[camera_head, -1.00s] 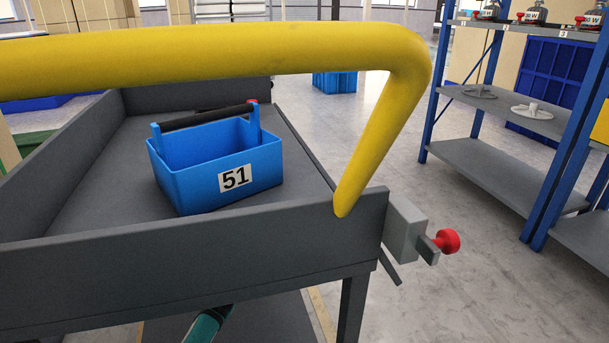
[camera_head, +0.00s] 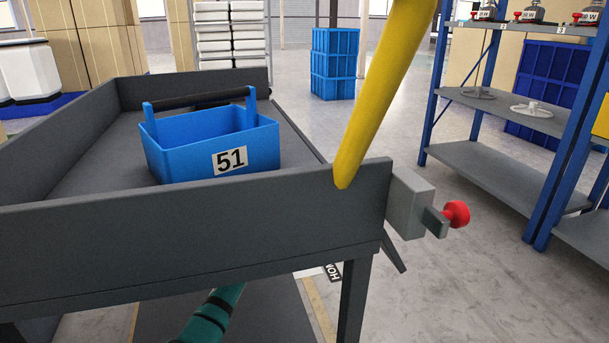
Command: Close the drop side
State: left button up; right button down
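A dark grey cart (camera_head: 200,245) with raised walls fills the left and middle. Its right edge has no upright wall. A dark panel (camera_head: 394,254) hangs below that edge at the front corner; I take it to be the lowered drop side, mostly hidden behind the cart. A grey latch block (camera_head: 408,204) with a red knob (camera_head: 456,213) sits at the front right corner. A blue tote (camera_head: 190,155) marked 51 with a black handle stands on the deck. Neither of my grippers is in view.
A yellow push handle (camera_head: 385,90) rises from the front wall near the right corner. Blue shelving (camera_head: 560,185) with grey shelves stands at the right. Open floor (camera_head: 470,270) lies between cart and shelving. Stacked blue crates (camera_head: 334,65) stand behind.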

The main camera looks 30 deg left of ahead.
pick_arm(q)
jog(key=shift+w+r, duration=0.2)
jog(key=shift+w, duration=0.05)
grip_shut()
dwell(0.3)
